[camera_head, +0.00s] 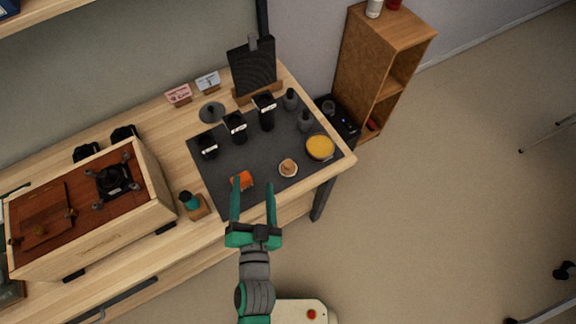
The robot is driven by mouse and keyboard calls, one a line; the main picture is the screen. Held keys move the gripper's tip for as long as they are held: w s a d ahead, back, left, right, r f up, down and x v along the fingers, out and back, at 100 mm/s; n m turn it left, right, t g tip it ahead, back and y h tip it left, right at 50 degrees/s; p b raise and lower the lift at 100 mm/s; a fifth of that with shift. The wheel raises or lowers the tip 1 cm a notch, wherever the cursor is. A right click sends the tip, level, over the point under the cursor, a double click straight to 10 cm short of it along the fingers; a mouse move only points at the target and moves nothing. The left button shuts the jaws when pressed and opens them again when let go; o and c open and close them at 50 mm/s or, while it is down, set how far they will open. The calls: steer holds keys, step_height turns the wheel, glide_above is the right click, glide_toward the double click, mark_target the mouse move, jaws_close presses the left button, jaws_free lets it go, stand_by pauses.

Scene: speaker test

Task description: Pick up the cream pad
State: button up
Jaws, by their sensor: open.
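A small round cream thing, which looks like the cream pad (288,168), lies on the dark grey mat (262,162) near the front right of the wooden table. Its top looks tan, and the detail is too small to tell. How high the fingers are above the mat I cannot tell.
An orange block (242,180) is by the left fingertip. A yellow-filled bowl (320,147) is right of the pad. Several black cylinders, such as this one (265,112), stand behind. A wooden box (95,205) and a green-topped bottle (189,200) are left.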

steer(key=w+a+r+n+t+y, duration=0.1)
steer(key=w+a+r+y, duration=0.6)
steer(key=w+a+r, duration=0.6)
steer(key=w+a+r+n+g+y, duration=0.3)
steer(key=w+r+n+y, duration=0.15)
steer(key=r, duration=0.35)
steer(key=n+g+h, duration=0.7)
steer(key=g+h, duration=0.6)
steer(key=g, duration=0.2)
glide_above(288, 163)
steer(key=shift+m+y, duration=0.25)
step_height(288, 163, down, 15)
steer(key=shift+s+a+f, duration=0.1)
steer(key=shift+f, duration=0.1)
steer(key=shift+d+f, duration=0.2)
steer(key=shift+a+f, duration=0.1)
steer(key=shift+f, duration=5.1)
steer(key=c, duration=1.1)
